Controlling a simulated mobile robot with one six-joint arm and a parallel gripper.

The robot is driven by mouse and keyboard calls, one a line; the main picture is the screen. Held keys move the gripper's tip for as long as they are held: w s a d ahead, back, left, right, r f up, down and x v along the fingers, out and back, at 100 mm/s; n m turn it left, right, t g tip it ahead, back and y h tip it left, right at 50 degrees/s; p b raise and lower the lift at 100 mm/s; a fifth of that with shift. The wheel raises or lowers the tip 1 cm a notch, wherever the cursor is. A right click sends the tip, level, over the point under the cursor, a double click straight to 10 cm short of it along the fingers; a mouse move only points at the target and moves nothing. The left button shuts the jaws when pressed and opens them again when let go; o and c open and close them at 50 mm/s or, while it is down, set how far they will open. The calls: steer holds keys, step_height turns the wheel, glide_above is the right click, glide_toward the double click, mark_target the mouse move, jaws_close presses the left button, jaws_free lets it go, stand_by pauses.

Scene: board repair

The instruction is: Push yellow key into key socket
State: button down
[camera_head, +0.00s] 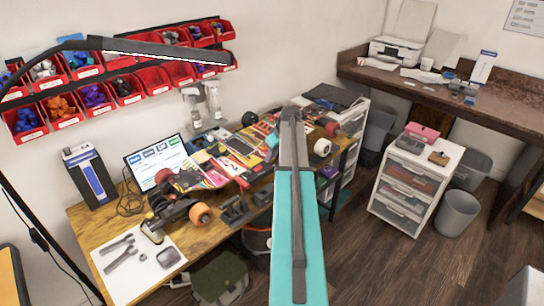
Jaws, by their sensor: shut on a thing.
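My arm, with a teal link and a grey link, runs from the bottom centre up over the wooden workbench (88,222). My gripper does not show; the arm seems to cover it, so I cannot see its jaws or anything in them. I cannot make out a yellow key. I cannot pick out a key socket on the bench either. A small yellow and black thing (151,232) lies by the white mat; I cannot tell what it is.
Wrenches (121,257) lie on the white mat (110,284). A skateboard with orange wheels (200,214) and a monitor (156,160) crowd the bench. A lamp (170,51) arches above, before red bins (153,77).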

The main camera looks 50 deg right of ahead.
steer(key=shift+f, duration=0.15)
steer(key=c, duration=1.3)
jaws_free()
steer(key=shift+o, duration=0.2)
steer(key=shift+r+p, duration=0.6)
steer(key=shift+r, duration=1.1)
steer(key=shift+r+p, duration=1.15)
steer(key=shift+r, duration=1.7)
